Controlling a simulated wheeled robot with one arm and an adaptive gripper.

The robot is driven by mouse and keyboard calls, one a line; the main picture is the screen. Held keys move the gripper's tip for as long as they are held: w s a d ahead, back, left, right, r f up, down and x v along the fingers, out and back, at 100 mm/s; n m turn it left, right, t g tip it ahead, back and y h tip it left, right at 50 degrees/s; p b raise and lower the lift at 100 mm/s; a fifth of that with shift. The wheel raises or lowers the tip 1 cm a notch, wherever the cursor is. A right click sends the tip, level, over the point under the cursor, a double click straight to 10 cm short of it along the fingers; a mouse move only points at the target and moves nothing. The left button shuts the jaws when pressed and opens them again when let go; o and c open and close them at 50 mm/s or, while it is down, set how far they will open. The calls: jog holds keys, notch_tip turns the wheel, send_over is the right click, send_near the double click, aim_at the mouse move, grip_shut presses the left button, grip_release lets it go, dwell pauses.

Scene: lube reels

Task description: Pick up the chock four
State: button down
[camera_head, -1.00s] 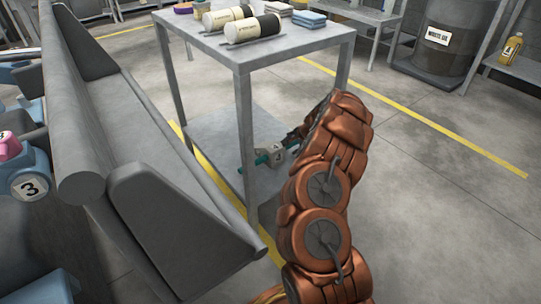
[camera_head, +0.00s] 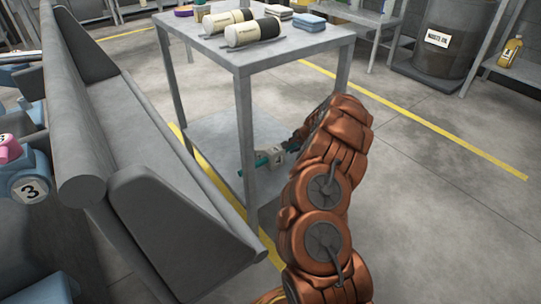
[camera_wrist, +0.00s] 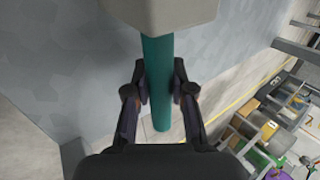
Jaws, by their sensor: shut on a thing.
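The chock is a pale grey block (camera_head: 272,156) with a dark mark on its face, too small to read for certain. A teal bar (camera_head: 261,162) sticks out from it. It shows low inside the grey table's frame, over the lower shelf; I cannot tell whether it touches the shelf. In the wrist view the block (camera_wrist: 175,12) is at the top edge and the teal bar (camera_wrist: 158,60) runs down from it. My gripper (camera_wrist: 160,92) is shut on the teal bar, a finger on each side. In the head view my arm mostly hides the gripper.
The grey table (camera_head: 290,55) has its top above the chock, and its front leg (camera_head: 246,140) stands close to it. Cylinders (camera_head: 255,31) and folded cloths (camera_head: 309,21) lie on top. A grey rail structure (camera_head: 120,120) is at left.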

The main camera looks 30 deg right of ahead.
jog(key=shift+r, duration=0.15)
jog(key=shift+r+p, duration=0.25)
jog(key=shift+p, duration=0.05)
notch_tip(320, 180, up, 3)
jog(key=shift+r+p, duration=0.2)
jog(key=shift+p, duration=0.85)
jog(key=s+d+p, duration=0.2)
jog(key=s+p, duration=0.3)
jog(key=s, duration=1.3)
jog(key=shift+d+f, duration=0.2)
jog(key=shift+f, duration=0.15)
